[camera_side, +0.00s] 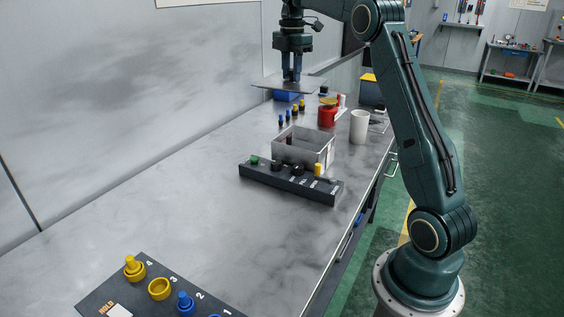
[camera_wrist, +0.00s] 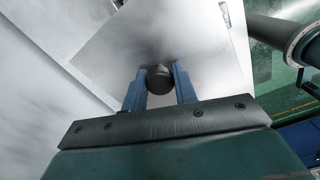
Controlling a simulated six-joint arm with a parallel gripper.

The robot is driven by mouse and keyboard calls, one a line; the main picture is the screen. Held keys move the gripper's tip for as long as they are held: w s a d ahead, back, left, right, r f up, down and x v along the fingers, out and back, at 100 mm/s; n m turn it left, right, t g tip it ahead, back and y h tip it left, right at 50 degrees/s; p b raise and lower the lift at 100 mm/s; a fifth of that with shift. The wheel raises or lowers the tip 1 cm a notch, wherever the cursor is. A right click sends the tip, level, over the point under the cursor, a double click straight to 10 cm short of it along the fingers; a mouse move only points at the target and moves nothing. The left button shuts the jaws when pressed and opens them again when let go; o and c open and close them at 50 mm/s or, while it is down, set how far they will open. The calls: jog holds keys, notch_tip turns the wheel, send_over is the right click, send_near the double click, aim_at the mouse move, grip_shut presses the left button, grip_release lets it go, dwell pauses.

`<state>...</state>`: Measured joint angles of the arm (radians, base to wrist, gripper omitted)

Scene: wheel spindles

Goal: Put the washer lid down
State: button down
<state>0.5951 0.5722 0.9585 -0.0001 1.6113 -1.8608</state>
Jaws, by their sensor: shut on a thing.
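The washer lid is a flat grey metal plate (camera_side: 268,84) with a dark round knob. My gripper (camera_side: 291,79) is shut on the knob, and the plate hangs level beneath the fingers at the far end of the bench. In the wrist view the lid (camera_wrist: 125,45) fills the upper middle, and its knob (camera_wrist: 158,80) sits between the two blue fingers of my gripper (camera_wrist: 160,85). A blue box (camera_side: 287,97) shows just below the plate in the side view; I cannot tell whether they touch. The plate hides what is under it in the wrist view.
An open grey metal bin (camera_side: 316,148) stands mid-bench behind a dark rack (camera_side: 290,182). A red can (camera_side: 327,116), a white cup (camera_side: 359,127) and several small coloured pegs (camera_side: 294,111) stand near the lid. A dark HOLD board (camera_side: 112,286) is at the front. Bench between is clear.

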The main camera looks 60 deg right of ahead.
jog(key=s+a+f+n, duration=0.1)
jog(key=a+f+n, duration=0.2)
jog(key=a, duration=1.1)
jog(key=s+a+f+n, duration=0.1)
jog(key=a+f+n, duration=0.2)
jog(key=a, duration=1)
jog(key=s+a+f+n, duration=0.1)
jog(key=s+a+f, duration=0.2)
jog(key=s+a, duration=0.3)
jog(key=shift+s+a+n, duration=0.4)
jog(key=shift+a, duration=0.85)
jog(key=shift+f, duration=0.1)
notch_tip(320, 180, down, 16)
jog(key=shift+f, duration=1.9)
